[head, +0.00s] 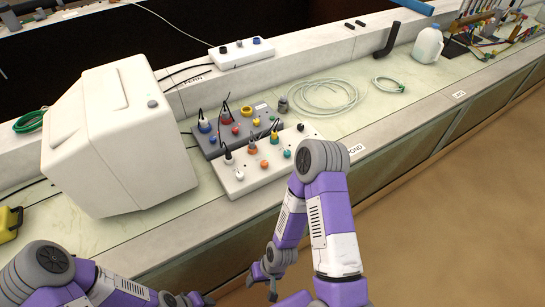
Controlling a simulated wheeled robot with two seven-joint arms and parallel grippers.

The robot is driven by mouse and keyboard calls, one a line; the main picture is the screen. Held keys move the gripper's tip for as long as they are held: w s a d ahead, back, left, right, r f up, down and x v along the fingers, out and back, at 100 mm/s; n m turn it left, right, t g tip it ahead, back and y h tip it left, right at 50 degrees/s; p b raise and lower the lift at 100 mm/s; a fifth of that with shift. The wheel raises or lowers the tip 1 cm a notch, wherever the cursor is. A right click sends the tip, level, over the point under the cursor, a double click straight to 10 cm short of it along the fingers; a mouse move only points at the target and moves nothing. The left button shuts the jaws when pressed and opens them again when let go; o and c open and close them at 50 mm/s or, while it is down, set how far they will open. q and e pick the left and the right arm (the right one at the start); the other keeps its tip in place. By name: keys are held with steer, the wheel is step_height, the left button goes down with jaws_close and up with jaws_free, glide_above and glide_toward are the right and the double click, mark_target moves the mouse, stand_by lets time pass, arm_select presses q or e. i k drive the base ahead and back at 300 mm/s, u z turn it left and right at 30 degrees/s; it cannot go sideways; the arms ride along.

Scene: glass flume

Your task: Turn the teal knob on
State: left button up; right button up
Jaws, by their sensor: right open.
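A teal knob (287,154) sits on a white panel box (305,135) on the bench, near the box's right side. At this size I cannot tell which way either is set. My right gripper (262,287) is open and empty, low in front of the bench, well below the white box and apart from it. My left gripper (187,299) is at the bottom edge, partly cut off. Its jaw opening is unclear.
A grey panel box (213,148) with several coloured knobs and cables stands just behind the white one. A large white housing (120,125) stands to the left.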

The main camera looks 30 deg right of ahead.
mark_target(287, 152)
steer(key=k, duration=0.5)
steer(key=z, duration=1.45)
steer(key=i, duration=0.8)
steer(key=u, duration=0.5)
